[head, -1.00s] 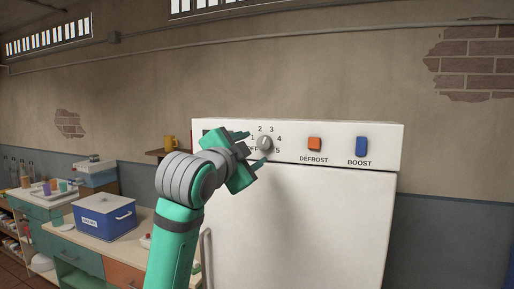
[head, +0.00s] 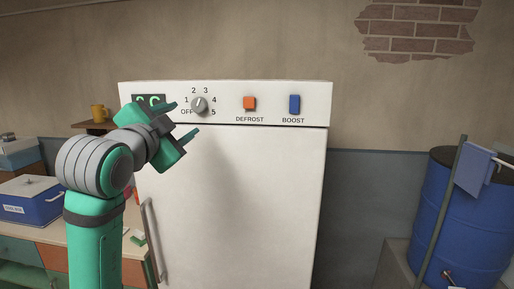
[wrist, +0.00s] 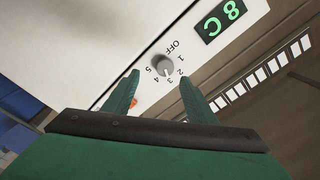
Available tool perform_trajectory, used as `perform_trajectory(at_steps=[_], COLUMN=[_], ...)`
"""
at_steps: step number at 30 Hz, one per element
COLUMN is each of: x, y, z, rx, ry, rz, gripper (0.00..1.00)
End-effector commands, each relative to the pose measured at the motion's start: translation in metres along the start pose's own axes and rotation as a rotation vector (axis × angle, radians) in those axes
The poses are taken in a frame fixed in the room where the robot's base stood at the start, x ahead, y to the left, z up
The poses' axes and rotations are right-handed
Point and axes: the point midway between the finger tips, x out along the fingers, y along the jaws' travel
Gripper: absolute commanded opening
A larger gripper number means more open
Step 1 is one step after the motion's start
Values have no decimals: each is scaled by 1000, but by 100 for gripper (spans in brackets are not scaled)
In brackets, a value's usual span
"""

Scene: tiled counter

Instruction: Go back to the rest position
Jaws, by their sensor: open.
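My gripper (head: 184,121) is open and empty in front of the white fridge's (head: 240,190) control panel, just left of and below the grey dial (head: 199,105). In the head view its fingers point right and are apart from the dial. In the wrist view my gripper (wrist: 158,86) has its two green fingers spread, with the dial (wrist: 163,66) beyond and between their tips, not gripped. The dial is ringed by OFF and the numbers 1 to 5. A green lit display (wrist: 222,21) shows beside it, partly hidden by my gripper in the head view.
An orange DEFROST switch (head: 250,103) and a blue BOOST switch (head: 294,104) sit right of the dial. A blue barrel (head: 455,225) stands at the right.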

Motion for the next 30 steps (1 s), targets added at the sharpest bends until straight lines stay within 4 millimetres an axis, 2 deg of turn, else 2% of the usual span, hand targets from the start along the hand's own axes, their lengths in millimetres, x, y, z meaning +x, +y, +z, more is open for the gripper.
perform_trajectory(at_steps=[6,15,23,30], x=[25,40,33,10], y=[64,164,260,348], z=[45,104,144,175], rx=[-164,-386,-553,-684], ry=[30,43,32,2], rz=[-4,-29,-46,-62], gripper=[52,52,52,52])
